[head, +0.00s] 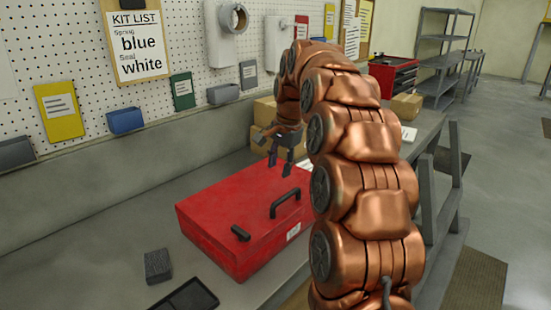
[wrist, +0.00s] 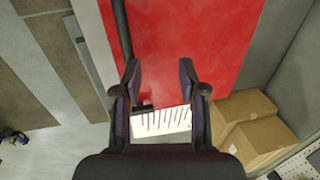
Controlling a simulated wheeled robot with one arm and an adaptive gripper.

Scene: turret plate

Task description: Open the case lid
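A red case (head: 225,215) lies on the grey workbench with its lid shut. A black arched handle (head: 285,203) stands on the lid's right part. A shorter black grip (head: 240,233) is near the front corner. My gripper (head: 280,165) is above the far part of the case, fingers pointing down, apart and empty. In the wrist view my open gripper (wrist: 160,82) is over the red case (wrist: 190,35). A dark bar (wrist: 122,30) runs left of the fingers; I cannot tell which part it is. A white striped label (wrist: 160,122) shows between the fingers.
Cardboard boxes (head: 264,108) stand behind the case. They also show in the wrist view (wrist: 245,125). A dark grey block (head: 158,266) and a black tray (head: 187,298) lie at the bench front. A pegboard wall with bins is behind. My copper arm hides the bench's right part.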

